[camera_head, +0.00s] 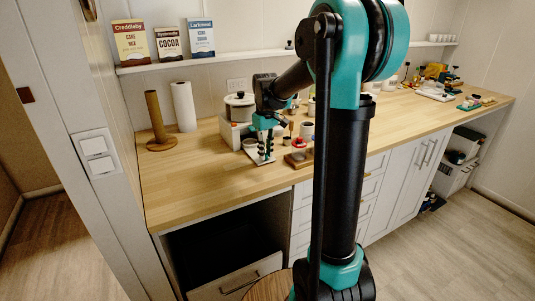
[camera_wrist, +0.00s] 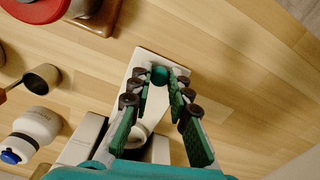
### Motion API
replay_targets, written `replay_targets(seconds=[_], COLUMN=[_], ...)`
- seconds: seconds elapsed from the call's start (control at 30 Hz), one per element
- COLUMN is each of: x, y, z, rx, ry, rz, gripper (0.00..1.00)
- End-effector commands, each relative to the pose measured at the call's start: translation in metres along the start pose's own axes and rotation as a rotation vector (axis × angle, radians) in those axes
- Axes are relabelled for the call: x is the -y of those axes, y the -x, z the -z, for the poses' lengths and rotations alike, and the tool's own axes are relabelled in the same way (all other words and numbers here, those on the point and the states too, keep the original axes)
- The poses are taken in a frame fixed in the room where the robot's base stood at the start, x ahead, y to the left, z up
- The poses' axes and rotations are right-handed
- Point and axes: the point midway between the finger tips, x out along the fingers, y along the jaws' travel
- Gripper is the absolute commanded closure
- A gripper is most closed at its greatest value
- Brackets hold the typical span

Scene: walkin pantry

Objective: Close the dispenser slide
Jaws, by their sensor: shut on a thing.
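The dispenser is a white piece with a long flat plate (camera_wrist: 147,62) lying on the wooden counter. A round dark green knob (camera_wrist: 160,75) shows near the plate's far end, and a round white part (camera_wrist: 138,132) lies nearer my wrist. My gripper (camera_wrist: 162,82) points down at the plate, its fingers on both sides of the knob and shut on it. In the head view my gripper (camera_head: 265,152) is low over the white plate (camera_head: 252,155). The slide itself cannot be told clearly from the plate; my fingers hide part of it.
A lidded pot (camera_head: 240,106) stands behind my gripper. A wooden block with a red-rimmed item (camera_head: 299,143) is to the right. Paper towel (camera_head: 184,107) stands left; front-left counter is clear.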

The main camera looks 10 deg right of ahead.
Motion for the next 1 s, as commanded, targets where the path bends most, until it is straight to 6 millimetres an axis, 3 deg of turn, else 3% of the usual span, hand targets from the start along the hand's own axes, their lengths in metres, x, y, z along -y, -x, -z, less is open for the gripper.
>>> replay_targets(seconds=[0.23, 0.6, 0.63, 0.8, 1.0], x=[-0.008, -0.010, -0.010, -0.010, -0.010], y=[0.000, 0.001, 0.001, 0.001, 0.000], z=[0.037, 0.045, 0.045, 0.044, 0.043], rx=[0.000, -0.005, -0.005, -0.004, -0.002], ry=[0.000, 0.000, 0.000, 0.000, 0.000], rz=[-0.001, -0.002, -0.002, -0.002, -0.001], gripper=[1.00, 1.00, 0.81, 0.61, 0.61])
